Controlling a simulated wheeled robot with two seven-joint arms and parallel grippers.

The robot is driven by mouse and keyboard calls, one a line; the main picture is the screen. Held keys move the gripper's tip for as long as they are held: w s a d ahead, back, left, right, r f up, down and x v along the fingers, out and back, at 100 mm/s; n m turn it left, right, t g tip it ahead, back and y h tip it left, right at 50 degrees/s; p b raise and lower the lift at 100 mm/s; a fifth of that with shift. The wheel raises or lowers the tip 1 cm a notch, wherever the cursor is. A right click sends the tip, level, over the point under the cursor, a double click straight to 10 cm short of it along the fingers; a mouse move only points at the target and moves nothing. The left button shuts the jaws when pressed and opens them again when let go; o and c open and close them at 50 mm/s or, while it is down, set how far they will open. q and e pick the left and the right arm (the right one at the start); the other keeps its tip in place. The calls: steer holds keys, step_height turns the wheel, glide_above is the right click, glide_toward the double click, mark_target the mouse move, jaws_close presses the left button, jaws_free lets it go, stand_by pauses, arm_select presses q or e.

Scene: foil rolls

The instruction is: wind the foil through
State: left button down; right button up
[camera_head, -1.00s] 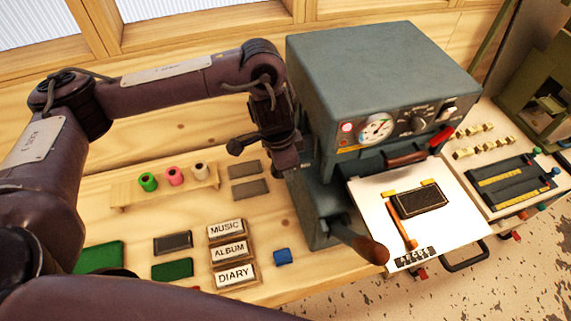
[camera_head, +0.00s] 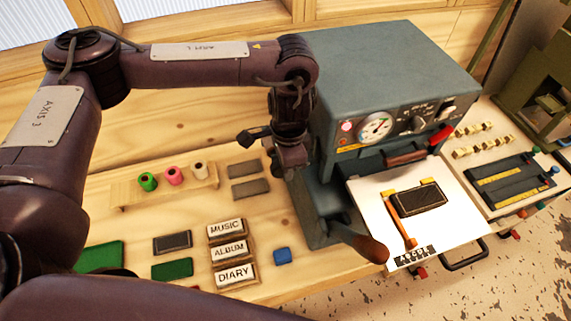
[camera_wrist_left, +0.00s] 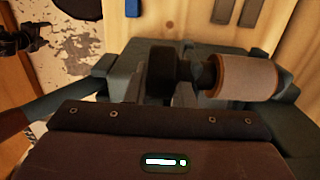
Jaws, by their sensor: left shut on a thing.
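The grey hot-foil press (camera_head: 400,80) stands at the middle right of the bench. My left gripper (camera_head: 290,168) is at the press's left side, pointing down. In the left wrist view a pale foil roll (camera_wrist_left: 248,78) with copper-coloured ends sits on a shaft beside a dark round knob (camera_wrist_left: 160,72). My left gripper (camera_wrist_left: 165,88) is shut on what looks like this knob; its fingertips are hard to make out. The roll is hidden in the head view. My right gripper is out of view.
Green (camera_head: 148,181), pink (camera_head: 174,175) and white (camera_head: 200,170) rolls stand on a wooden rack (camera_head: 125,195) to the left. Blocks reading MUSIC, ALBUM and DIARY (camera_head: 235,273) lie in front. The press handle (camera_head: 370,248) juts forward. A white plate (camera_head: 460,215) carries a dark piece (camera_head: 418,200).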

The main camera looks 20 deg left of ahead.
arm_select(q)
steer(key=c, duration=1.2)
jaws_free()
steer(key=shift+f, duration=0.1)
steer(key=shift+c, duration=0.2)
steer(key=shift+w+d+r+b, duration=0.1)
steer(key=shift+r+b, duration=0.25)
steer(key=shift+r, duration=1.6)
steer(key=shift+w+d+r+b, duration=0.1)
steer(key=shift+r+b, duration=0.2)
steer(key=shift+r, duration=1.65)
